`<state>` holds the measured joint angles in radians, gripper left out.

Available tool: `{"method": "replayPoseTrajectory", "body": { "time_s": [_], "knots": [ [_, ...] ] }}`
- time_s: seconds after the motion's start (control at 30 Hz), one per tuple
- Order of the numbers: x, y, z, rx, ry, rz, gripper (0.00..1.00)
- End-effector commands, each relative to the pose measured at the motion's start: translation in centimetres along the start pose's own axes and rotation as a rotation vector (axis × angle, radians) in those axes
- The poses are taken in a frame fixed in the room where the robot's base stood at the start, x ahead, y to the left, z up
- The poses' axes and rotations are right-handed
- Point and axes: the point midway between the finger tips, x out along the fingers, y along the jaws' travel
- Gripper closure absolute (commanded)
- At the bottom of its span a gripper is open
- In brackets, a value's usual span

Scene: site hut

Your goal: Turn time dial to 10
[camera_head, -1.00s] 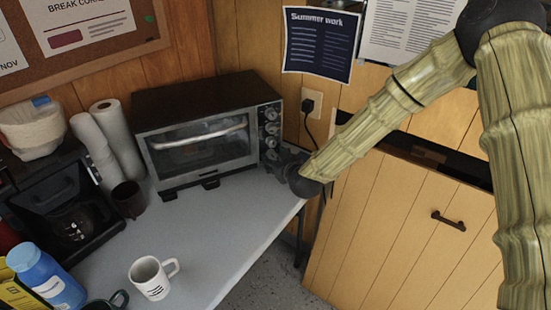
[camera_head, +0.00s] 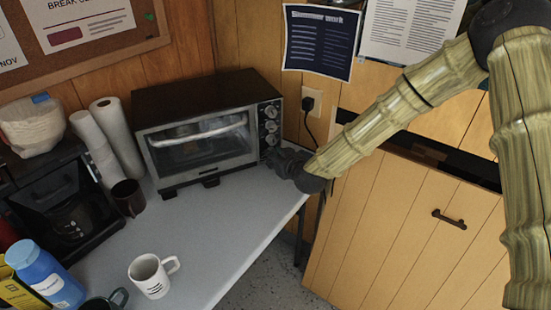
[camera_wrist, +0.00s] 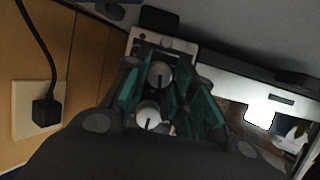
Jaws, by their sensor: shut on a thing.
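The toaster oven (camera_head: 200,140) stands on the grey counter, with a column of round silver dials on the right of its front. My gripper (camera_head: 279,159) is at the lower end of this column and hides the lowest dial in the head view. In the wrist view, my gripper's teal fingers (camera_wrist: 166,88) are on either side of a silver dial (camera_wrist: 160,75) with a dark pointer line, which I take as the time dial. A second dial (camera_wrist: 148,115) shows just below it in that view. The dial markings are too small to read.
A power plug and outlet (camera_head: 311,101) are on the wall right of the oven. A white mug (camera_head: 150,276), dark cup (camera_head: 128,197), paper rolls (camera_head: 118,140) and coffee maker (camera_head: 70,215) stand to the left. The counter before the oven is clear.

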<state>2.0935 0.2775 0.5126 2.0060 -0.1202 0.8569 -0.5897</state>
Motion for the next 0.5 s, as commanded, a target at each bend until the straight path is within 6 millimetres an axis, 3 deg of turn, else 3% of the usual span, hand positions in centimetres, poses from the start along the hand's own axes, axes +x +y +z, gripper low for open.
{"method": "replayPoseTrajectory", "body": {
  "time_s": [0.23, 0.5],
  "knots": [
    [0.09, 0.31, 0.22, 0.172, 0.001, -0.068, 0.98],
    [0.02, 0.26, 0.00, 0.236, 0.001, -0.096, 0.98]
  ]
}}
